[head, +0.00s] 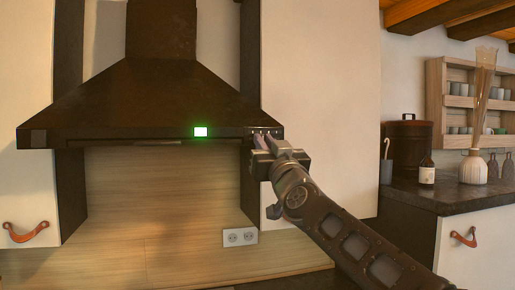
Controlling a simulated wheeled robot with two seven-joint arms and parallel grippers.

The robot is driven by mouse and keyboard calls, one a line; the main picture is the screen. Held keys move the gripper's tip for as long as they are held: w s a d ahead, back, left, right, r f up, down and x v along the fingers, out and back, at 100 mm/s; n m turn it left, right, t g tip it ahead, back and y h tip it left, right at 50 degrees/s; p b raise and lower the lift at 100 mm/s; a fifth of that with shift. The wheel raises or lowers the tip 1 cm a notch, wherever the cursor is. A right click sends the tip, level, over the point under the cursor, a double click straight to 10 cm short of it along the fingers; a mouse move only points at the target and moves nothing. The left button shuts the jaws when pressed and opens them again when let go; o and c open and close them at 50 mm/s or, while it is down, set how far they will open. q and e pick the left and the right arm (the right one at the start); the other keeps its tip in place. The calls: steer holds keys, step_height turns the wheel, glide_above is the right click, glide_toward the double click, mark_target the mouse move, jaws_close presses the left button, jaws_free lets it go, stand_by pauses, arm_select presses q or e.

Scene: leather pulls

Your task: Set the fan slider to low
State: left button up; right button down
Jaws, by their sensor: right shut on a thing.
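A dark range hood (140,95) hangs on the wall at the left, with a narrow front band. A green-rimmed light (201,132) glows on that band. Small pale marks (262,132) show near the band's right end. My right gripper (262,140) reaches up from the lower right, its fingertips at these marks. It is shut on the fan slider, which is mostly hidden by the fingers, so its exact setting cannot be read. My left gripper is not in view.
A white cabinet front (315,60) stands right of the hood, behind my right arm. A wall socket (238,237) is below the hood. A dark counter (465,195) at the right holds a bottle (426,172) and a vase (473,167). Leather pulls (25,233) are on the cabinets.

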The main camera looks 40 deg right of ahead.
steer(key=shift+d, duration=0.1)
steer(key=c, duration=1.4)
jaws_free()
steer(key=shift+c, duration=0.2)
steer(key=shift+s+f, duration=0.1)
steer(key=b+v, duration=0.2)
steer(key=v, duration=0.5)
steer(key=shift+s, duration=0.3)
steer(key=shift+f, duration=0.15)
